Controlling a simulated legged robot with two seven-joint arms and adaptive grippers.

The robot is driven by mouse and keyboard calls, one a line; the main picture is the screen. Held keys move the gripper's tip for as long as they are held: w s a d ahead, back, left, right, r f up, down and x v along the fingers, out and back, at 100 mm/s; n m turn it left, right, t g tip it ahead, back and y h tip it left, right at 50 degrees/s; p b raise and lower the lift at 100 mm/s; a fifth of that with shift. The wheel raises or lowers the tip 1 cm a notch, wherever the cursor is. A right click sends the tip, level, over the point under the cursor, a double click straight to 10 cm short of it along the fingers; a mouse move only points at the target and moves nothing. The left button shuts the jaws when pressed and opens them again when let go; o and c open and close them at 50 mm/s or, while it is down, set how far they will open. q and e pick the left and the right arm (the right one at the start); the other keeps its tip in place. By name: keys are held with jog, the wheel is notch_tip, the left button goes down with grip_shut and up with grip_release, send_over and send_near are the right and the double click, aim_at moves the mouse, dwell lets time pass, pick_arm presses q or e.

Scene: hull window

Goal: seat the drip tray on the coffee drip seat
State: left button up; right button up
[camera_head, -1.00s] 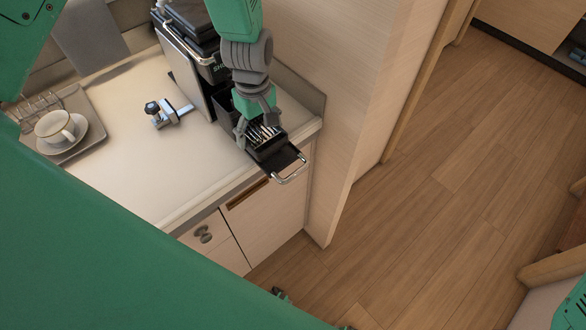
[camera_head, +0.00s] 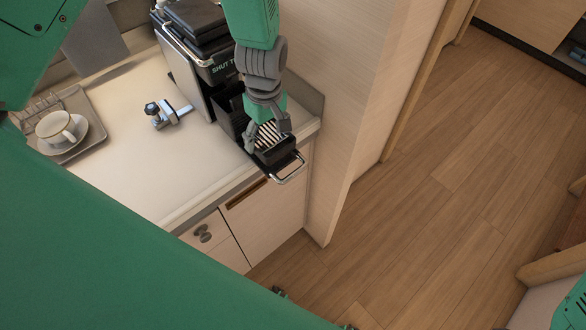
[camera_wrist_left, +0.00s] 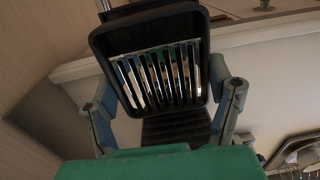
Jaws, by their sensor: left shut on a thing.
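The drip tray (camera_head: 270,134) is a black tray with a silvery slatted grille. It also fills the middle of the left wrist view (camera_wrist_left: 160,75). My left gripper (camera_head: 268,138) is shut on it, with one finger at each side. The coffee drip seat (camera_head: 292,160) is the black base at the machine's front, with a metal loop handle. The tray is over the seat and hides most of it. I cannot tell whether the tray touches the seat or is just above it. I cannot make out my right gripper.
The black coffee machine (camera_head: 190,60) stands behind the tray against a wooden wall. A metal clamp (camera_head: 166,114) lies on the pale counter (camera_head: 150,165) to the left. A grey tray (camera_head: 84,144) with a cup and saucer is farther left. The counter's front left is clear.

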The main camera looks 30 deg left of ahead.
pick_arm(q)
jog(key=shift+d, duration=0.25)
jog(key=shift+a+f, duration=0.1)
jog(key=shift+a, duration=0.05)
dwell(0.4)
jog(key=shift+f+b, duration=0.35)
jog(key=shift+f, duration=0.1)
jog(key=shift+a, duration=0.1)
dwell(0.6)
dwell(0.4)
jog(key=o, duration=1.5)
jog(key=shift+r+p, duration=0.25)
jog(key=shift+p, duration=0.2)
